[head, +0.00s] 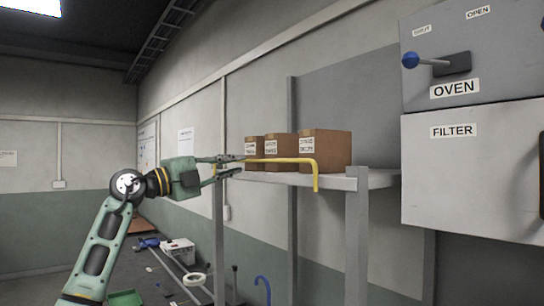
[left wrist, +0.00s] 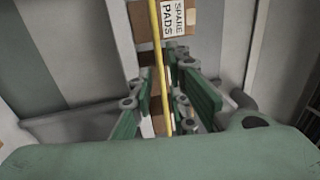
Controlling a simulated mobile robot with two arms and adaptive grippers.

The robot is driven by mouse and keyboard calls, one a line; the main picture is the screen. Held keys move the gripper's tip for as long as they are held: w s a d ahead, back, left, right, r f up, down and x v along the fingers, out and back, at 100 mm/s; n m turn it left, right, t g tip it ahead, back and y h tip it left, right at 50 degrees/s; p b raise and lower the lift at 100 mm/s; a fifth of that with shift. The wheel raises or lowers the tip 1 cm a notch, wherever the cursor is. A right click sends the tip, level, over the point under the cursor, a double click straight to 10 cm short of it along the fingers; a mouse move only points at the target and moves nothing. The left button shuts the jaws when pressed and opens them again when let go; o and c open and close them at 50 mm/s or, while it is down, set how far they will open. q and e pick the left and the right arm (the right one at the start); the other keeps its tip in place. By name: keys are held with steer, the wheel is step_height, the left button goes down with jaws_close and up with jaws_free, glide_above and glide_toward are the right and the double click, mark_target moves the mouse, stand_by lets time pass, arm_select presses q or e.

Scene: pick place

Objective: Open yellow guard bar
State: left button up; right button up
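The yellow guard bar (head: 282,160) runs level across the front of the shelf, in front of the boxes, and bends down at its right end. My left gripper (head: 241,165) is at the bar's left end, with its fingers spread apart. In the left wrist view, the bar (left wrist: 157,50) runs between the two open green-padded fingers (left wrist: 172,100). A gap shows beside the bar, and I cannot tell if either finger touches it. The bar's left end is partly hidden by the gripper. My right gripper is not in view.
Brown labelled boxes (head: 326,146) stand on the grey shelf (head: 345,182) behind the bar. An oven panel (head: 500,60) with a blue-knobbed lever (head: 410,60) and a filter panel (head: 470,180) are at the right. A white box (head: 178,250) and other items lie low behind my left arm.

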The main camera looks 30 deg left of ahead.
mark_target(248, 161)
arm_select(q)
steer(key=w+p, duration=0.1)
steer(key=w, duration=0.1)
steer(key=w+r+p, duration=0.1)
steer(key=w, duration=0.1)
steer(key=shift+a+p, duration=0.25)
steer(key=shift+p, duration=0.1)
steer(key=shift+w+d+r+p, duration=0.2)
steer(key=shift+w+d+p, duration=0.2)
steer(key=shift+w+d, duration=0.6)
steer(key=shift+w, duration=0.3)
steer(key=shift+a+f, duration=0.1)
steer(key=shift+s+a, duration=0.1)
steer(key=shift+a, duration=0.05)
steer(key=c, duration=0.3)
jaws_close()
steer(key=shift+f, duration=0.1)
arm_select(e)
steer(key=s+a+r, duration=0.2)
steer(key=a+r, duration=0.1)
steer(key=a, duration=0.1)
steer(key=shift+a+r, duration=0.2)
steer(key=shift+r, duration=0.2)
